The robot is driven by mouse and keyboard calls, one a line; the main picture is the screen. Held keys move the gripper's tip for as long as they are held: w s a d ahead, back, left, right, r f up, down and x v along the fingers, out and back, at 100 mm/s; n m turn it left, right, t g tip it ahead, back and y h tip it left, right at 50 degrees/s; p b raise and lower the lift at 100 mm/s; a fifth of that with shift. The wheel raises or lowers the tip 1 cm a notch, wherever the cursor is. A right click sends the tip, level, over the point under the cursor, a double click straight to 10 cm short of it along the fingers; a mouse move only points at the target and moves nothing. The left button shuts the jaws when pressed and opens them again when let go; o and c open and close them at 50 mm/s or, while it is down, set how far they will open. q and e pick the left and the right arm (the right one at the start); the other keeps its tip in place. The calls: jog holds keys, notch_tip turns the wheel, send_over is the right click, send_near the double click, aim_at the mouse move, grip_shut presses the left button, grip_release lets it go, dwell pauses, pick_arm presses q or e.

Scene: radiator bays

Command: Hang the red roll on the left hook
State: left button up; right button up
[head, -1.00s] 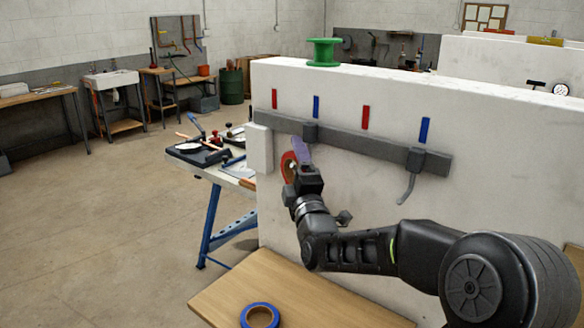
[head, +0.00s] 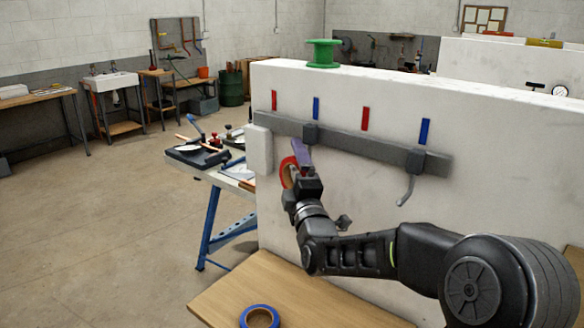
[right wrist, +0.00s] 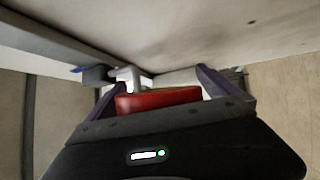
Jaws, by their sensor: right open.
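The red roll (head: 286,175) is at the left hook, just below the hook's dark mount (head: 310,133) on the grey rail. My right gripper (head: 301,154) is open around it and covers part of the roll and most of the hook in the head view. In the right wrist view the red roll (right wrist: 158,99) lies between the two spread fingers (right wrist: 157,82), and the pale hook (right wrist: 130,76) shows right behind it. I cannot tell for sure whether the hook passes through the roll. My left gripper is not in view.
The right hook (head: 407,188) on the rail (head: 362,147) is empty. A blue roll (head: 246,315) lies on the wooden table (head: 300,298) below. A green spool (head: 323,53) stands on top of the white wall. A workbench with tools (head: 200,152) is behind to the left.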

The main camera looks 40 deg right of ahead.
jog(key=shift+s+d+r, duration=0.25)
jog(key=shift+d, duration=0.4)
jog(key=b+v, duration=0.1)
jog(key=v, duration=0.2)
jog(key=b+v, duration=0.1)
jog(key=v, duration=0.3)
jog(key=shift+a+f, duration=0.2)
jog(key=shift+a, duration=0.1)
jog(key=shift+s+a, duration=0.2)
jog(key=shift+a, duration=0.2)
jog(key=shift+a+f, duration=0.1)
